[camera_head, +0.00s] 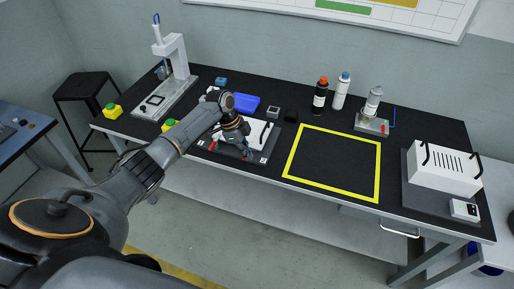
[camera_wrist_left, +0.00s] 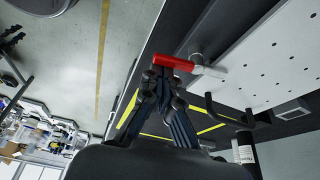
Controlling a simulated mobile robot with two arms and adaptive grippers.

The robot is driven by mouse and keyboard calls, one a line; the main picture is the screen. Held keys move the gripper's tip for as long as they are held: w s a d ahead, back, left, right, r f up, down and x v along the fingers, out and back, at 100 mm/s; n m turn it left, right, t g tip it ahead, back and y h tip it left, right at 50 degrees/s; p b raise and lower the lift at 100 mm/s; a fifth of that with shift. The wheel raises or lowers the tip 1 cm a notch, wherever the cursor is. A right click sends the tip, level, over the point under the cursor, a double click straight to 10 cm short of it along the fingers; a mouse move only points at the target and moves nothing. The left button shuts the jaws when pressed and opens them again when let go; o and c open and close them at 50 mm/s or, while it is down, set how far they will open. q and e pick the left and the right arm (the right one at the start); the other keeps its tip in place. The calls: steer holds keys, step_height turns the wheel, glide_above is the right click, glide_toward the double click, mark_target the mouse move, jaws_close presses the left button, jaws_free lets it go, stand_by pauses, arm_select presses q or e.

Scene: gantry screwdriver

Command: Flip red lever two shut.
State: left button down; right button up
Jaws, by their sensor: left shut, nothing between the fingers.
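A white plate with rows of holes (camera_head: 256,132) lies on a dark base on the black bench. It also shows in the wrist view (camera_wrist_left: 268,58). A small red lever (camera_head: 212,146) shows at the plate's front left. In the wrist view a red lever handle (camera_wrist_left: 172,63) on a metal pivot stands out beside the plate's edge. My left gripper (camera_head: 247,152) is low at the plate's front, its fingers shut and empty. In the wrist view its fingertips (camera_wrist_left: 163,74) are right at the red handle; I cannot tell whether they touch. My left arm hides part of the plate.
A blue tray (camera_head: 245,103) lies behind the plate. A white press (camera_head: 172,58) stands left, with a yellow-green block (camera_head: 168,125) nearby. A yellow-outlined square (camera_head: 335,160) is clear to the right. Several bottles (camera_head: 341,92) stand behind it, and a white box (camera_head: 443,169) is far right.

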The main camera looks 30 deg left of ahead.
arm_select(q)
steer(key=shift+a+m, duration=0.15)
steer(key=shift+m, duration=0.15)
steer(key=shift+s+a, duration=0.1)
steer(key=shift+s, duration=0.05)
steer(key=shift+s+a, duration=0.1)
stand_by(0.4)
steer(key=shift+r, duration=0.1)
